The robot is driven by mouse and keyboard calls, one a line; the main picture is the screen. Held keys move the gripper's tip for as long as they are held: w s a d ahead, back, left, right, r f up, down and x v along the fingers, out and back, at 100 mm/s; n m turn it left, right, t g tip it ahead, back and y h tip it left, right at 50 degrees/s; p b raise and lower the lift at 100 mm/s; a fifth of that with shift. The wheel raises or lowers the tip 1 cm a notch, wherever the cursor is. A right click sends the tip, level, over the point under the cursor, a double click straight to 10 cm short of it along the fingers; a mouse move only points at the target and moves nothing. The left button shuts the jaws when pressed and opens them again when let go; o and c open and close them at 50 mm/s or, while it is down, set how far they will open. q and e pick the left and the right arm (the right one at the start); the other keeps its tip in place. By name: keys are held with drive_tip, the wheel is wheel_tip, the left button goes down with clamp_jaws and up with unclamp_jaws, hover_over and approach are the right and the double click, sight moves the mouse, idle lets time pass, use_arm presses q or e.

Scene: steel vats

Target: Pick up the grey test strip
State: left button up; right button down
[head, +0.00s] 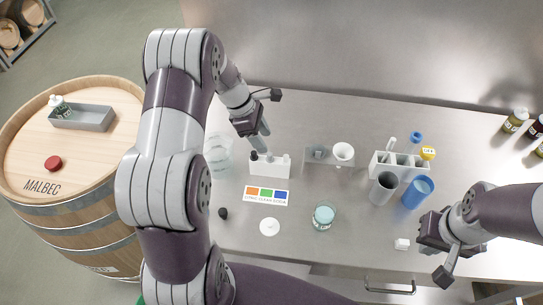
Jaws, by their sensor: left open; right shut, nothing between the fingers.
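A low white holder (269,166) stands on the steel table, left of centre. A slim grey-blue piece (263,138) rises by its back edge beneath my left gripper; I cannot tell whether it is the grey test strip or part of the gripper. My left gripper (260,113) is open above and behind the holder. My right gripper (438,258) is shut and empty at the table's front right.
A white funnel (343,152), a white slotted rack (399,164), a grey cup (383,189) and a blue cup (418,192) stand to the right. A teal-filled jar (323,216) and white disc (269,227) are in front. A barrel (70,205) stands left.

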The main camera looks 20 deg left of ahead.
sight(269, 154)
use_arm(q)
drive_tip(key=x, duration=0.1)
drive_tip(key=p+x, duration=0.1)
drive_tip(key=x, duration=0.1)
drive_tip(key=s+p+x, duration=0.1)
drive_tip(key=x, duration=0.1)
drive_tip(key=shift+a+f, duration=0.15)
drive_tip(key=shift+f, duration=0.35)
drive_tip(key=shift+w+f, duration=0.2)
drive_tip(key=c, duration=0.8)
drive_tip(key=shift+r, duration=0.1)
clamp_jaws()
